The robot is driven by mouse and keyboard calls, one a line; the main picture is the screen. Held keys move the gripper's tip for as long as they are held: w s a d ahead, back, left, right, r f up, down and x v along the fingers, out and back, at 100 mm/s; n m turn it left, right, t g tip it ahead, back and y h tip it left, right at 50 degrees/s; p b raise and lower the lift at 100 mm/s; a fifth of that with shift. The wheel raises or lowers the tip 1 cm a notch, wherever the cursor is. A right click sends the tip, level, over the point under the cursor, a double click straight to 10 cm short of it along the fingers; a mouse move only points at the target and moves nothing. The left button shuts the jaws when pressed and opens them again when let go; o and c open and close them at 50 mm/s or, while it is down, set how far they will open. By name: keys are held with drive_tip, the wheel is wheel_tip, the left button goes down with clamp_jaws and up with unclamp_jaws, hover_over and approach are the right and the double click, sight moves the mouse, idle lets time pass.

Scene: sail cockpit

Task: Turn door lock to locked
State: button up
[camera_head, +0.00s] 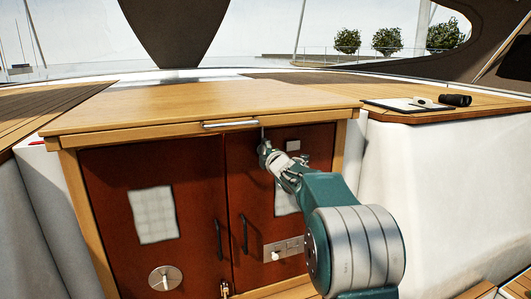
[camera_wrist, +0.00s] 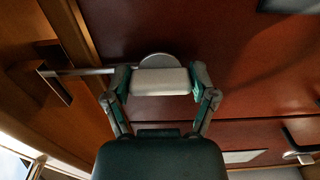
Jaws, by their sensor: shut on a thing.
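The door lock is on the upper part of the right red-brown door (camera_head: 240,170). In the wrist view it shows as a pale block-shaped knob (camera_wrist: 160,82) in front of a round grey plate (camera_wrist: 155,59). A thin metal bar (camera_wrist: 88,71) runs from beside the plate to the left, across the wooden frame edge. In the head view this bar (camera_head: 262,133) stands upright above my gripper. My gripper (camera_head: 267,152) is shut on the knob, a finger at each end of it (camera_wrist: 160,84). In the head view my gripper hides the knob and plate.
A metal handle (camera_head: 230,123) sits on the wooden top edge, left of my gripper. Two black door handles (camera_head: 218,238) (camera_head: 245,234) and a switch panel (camera_head: 283,249) are lower down. Binoculars (camera_head: 455,100) and a clipboard (camera_head: 398,105) lie on the right ledge.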

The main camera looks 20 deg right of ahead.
drive_tip(key=shift+a+f, duration=0.1)
drive_tip(key=shift+f, duration=0.15)
drive_tip(key=o, duration=1.2)
drive_tip(key=shift+w, duration=0.15)
drive_tip(key=shift+a, duration=0.1)
drive_tip(key=shift+r, duration=0.1)
drive_tip(key=shift+s+r, duration=0.1)
drive_tip(key=shift+s, duration=0.25)
drive_tip(key=s, duration=1.1)
drive_tip(key=shift+s, duration=0.15)
